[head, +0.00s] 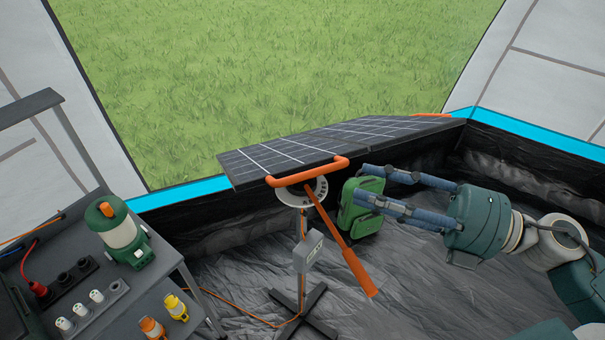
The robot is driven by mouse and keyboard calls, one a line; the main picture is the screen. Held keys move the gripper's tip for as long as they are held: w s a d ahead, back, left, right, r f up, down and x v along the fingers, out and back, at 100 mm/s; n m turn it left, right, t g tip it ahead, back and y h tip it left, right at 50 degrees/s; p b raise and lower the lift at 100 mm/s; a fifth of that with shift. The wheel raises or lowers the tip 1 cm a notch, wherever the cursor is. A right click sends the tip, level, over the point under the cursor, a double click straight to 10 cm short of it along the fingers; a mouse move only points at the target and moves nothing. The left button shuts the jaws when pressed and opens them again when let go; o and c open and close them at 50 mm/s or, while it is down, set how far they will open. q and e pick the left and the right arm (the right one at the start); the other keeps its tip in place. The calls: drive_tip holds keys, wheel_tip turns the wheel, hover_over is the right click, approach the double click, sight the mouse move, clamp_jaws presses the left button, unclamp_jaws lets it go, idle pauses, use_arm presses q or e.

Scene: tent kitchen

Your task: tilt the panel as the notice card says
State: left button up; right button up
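The dark solar panel (280,157) lies nearly flat on a stand in the tent opening. An orange bar handle (308,172) runs along its near edge. A round pale dial (318,192) with dark markings, too small to read, sits under that edge. An orange lever (350,257) slants down to the right from the dial. My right gripper (362,183) is open, its two blue-grey fingers apart and pointing left, right of the dial and lever. It appears to touch neither. My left gripper is out of view. I cannot make out a notice card.
A green case (360,208) stands behind the fingertips. A grey box (308,250) is on the stand's post, above a dark cross-shaped foot (312,297). A shelf at left holds a green lantern (122,235), sockets and plugs. An orange cable (245,316) crosses the floor.

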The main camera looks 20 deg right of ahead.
sight(317, 173)
drive_tip(key=p+x, duration=0.1)
drive_tip(key=x, duration=0.3)
drive_tip(key=p+x, duration=0.1)
drive_tip(key=x, duration=0.3)
drive_tip(key=shift+w+a+r+p, duration=0.1)
drive_tip(key=shift+w+r+p, duration=0.15)
drive_tip(key=shift+w+p, duration=0.1)
drive_tip(key=shift+w+a+p, duration=0.3)
drive_tip(key=shift+w+a, duration=0.15)
drive_tip(key=shift+a, duration=0.05)
drive_tip(key=shift+w+a+f, duration=0.15)
drive_tip(key=shift+a, duration=0.15)
clamp_jaws()
